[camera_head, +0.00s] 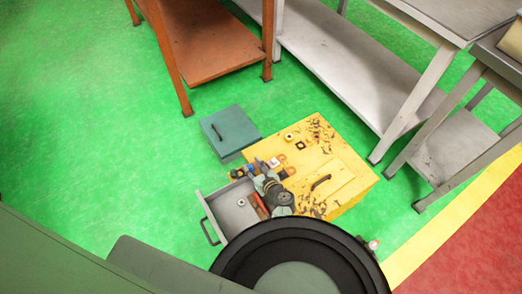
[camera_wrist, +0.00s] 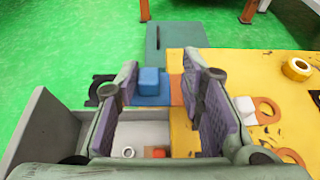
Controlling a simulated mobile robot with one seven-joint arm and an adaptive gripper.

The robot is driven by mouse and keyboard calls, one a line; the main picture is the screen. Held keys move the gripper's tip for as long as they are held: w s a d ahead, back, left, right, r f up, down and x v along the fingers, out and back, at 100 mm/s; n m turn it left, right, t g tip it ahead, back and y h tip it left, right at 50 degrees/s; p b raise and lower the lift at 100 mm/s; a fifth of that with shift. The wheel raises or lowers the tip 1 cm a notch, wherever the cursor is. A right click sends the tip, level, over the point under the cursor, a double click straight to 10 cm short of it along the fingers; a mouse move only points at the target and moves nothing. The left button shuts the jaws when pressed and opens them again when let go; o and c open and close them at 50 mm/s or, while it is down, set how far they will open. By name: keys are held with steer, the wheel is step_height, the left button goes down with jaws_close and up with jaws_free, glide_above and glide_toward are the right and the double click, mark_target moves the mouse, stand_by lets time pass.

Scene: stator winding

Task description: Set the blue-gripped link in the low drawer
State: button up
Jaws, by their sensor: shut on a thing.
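My gripper (camera_wrist: 162,76) points down over the open grey drawer (camera_wrist: 58,128) and the near edge of the yellow cabinet. In the wrist view a blue block (camera_wrist: 149,81) with a flat blue part below it shows between the two fingers, the grip of the link. My gripper is shut on the link; the contact with the pads is not clearly seen, and the fingers hide part of it. In the head view my gripper (camera_head: 262,178) covers much of this spot. The low drawer (camera_head: 228,212) is pulled out to the left.
The yellow cabinet (camera_head: 335,165) carries rings and dark scraps. A white block (camera_wrist: 244,105) and orange ring (camera_wrist: 267,110) lie right of the fingers. A ring (camera_wrist: 128,152) and a small orange-red thing (camera_wrist: 158,153) show in the drawer. A teal box (camera_head: 229,130) stands behind.

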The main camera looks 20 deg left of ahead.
steer(key=shift+s+a+r+p, duration=0.1)
steer(key=shift+s+p, duration=0.05)
steer(key=shift+s, duration=0.8)
steer(key=shift+s+a+r+p, duration=0.1)
steer(key=shift+s+p, duration=0.05)
steer(key=shift+s, duration=0.75)
